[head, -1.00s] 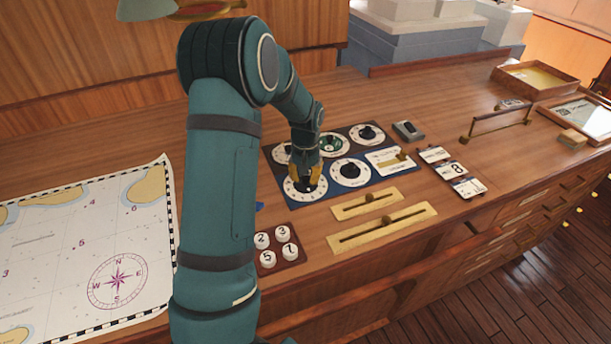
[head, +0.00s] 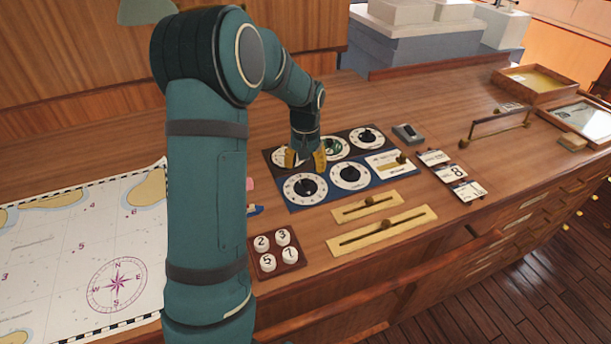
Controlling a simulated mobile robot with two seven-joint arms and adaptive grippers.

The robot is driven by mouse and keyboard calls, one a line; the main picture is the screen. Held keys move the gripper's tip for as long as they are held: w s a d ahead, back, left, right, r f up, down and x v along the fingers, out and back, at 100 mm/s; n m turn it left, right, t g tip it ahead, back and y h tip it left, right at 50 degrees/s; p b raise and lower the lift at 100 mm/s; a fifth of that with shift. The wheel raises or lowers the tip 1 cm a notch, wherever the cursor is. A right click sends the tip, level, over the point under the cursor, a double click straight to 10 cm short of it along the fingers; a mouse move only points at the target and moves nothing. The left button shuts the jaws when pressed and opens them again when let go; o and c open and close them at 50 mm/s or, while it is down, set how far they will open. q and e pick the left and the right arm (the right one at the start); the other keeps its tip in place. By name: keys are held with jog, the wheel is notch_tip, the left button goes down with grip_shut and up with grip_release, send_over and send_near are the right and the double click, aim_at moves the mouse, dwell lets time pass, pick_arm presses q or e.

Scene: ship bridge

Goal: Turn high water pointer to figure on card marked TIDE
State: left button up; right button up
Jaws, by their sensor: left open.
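A dial panel (head: 321,199) on the desk holds several round white dials with black knobs. The front left dial (head: 305,188) shows its whole knob; the front middle dial (head: 350,174) is to its right. The back left dial (head: 284,157) is partly hidden by my gripper. I cannot tell which dial is the high water pointer. My left gripper (head: 306,159) is open and empty, fingers pointing down, just behind the front left knob.
Brass slider plates (head: 340,247) lie in front of the panel. A block with numbered buttons (head: 290,266) sits at front left. A chart (head: 60,260) covers the left desk.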

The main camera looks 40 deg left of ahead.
aim_at(306, 181)
pick_arm(q)
notch_tip(306, 181, up, 6)
jog(key=shift+r, duration=0.2)
jog(key=shift+d+f, duration=0.1)
dwell(0.6)
